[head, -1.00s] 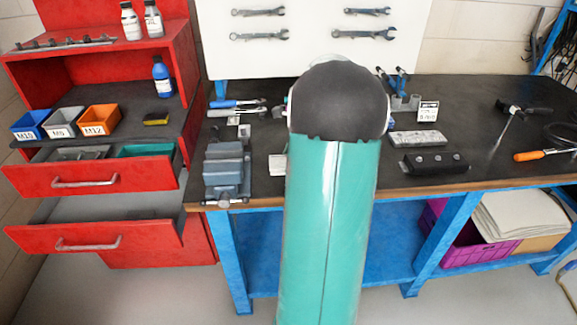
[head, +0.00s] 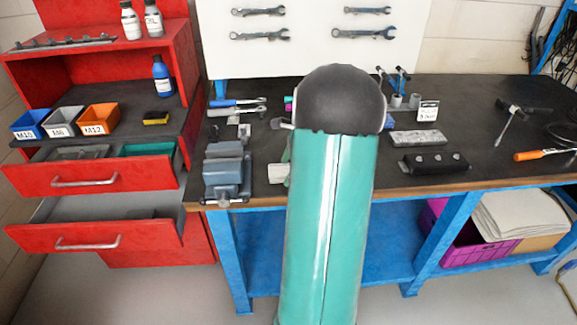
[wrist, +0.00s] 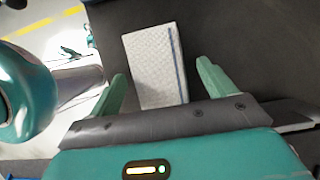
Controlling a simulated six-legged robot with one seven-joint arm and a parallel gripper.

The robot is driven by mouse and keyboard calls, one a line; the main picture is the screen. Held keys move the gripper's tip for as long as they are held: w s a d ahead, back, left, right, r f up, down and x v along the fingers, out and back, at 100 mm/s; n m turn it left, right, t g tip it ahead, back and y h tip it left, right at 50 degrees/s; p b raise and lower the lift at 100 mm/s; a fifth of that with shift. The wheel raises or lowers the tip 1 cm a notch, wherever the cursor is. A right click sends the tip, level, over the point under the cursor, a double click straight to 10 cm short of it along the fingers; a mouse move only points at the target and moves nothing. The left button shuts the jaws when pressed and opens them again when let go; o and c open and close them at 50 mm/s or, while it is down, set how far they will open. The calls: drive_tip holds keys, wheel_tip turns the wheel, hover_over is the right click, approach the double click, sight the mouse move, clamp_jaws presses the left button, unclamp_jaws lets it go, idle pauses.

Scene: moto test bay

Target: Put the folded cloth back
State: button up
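The folded cloth (wrist: 153,68) is a white, textured rectangle with a blue stripe along one side. It lies flat on a dark surface in the wrist view, just beyond my gripper. My gripper (wrist: 164,80) is open, its two pale green fingers apart, one on each side of the cloth's near end. Nothing is held between them. I cannot tell whether the fingers touch the surface. In the head view my arm hides most of the gripper, and I cannot make out the cloth for sure.
A grey vise (head: 227,172) stands on the dark workbench (head: 465,130), left of my arm. A grey block (head: 417,138) and a black case (head: 434,163) lie to the right. The red cabinet (head: 100,240) has two open drawers. A purple crate (head: 480,250) sits under the bench.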

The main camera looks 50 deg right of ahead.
drive_tip(key=shift+r, duration=0.1)
drive_tip(key=v, duration=1.2)
drive_tip(key=w+a+r+n+h, duration=0.15)
drive_tip(key=a+n, duration=0.25)
drive_tip(key=a, duration=0.4)
drive_tip(key=w+a+r+n, duration=0.2)
drive_tip(key=a+r+n, duration=0.15)
drive_tip(key=a, duration=0.35)
drive_tip(key=w+a+r+n+h, duration=0.15)
drive_tip(key=a+n, duration=0.25)
drive_tip(key=a, duration=0.4)
drive_tip(key=s+a+f+n+t, duration=0.1)
drive_tip(key=s+a+n, duration=0.3)
drive_tip(key=a+n, duration=0.4)
drive_tip(key=s+a+f+n+t, duration=0.1)
drive_tip(key=s+a+n, duration=0.3)
drive_tip(key=a+n, duration=0.4)
drive_tip(key=shift+s+a+f, duration=0.35)
drive_tip(key=shift+a, duration=2.6)
drive_tip(key=shift+c, duration=0.2)
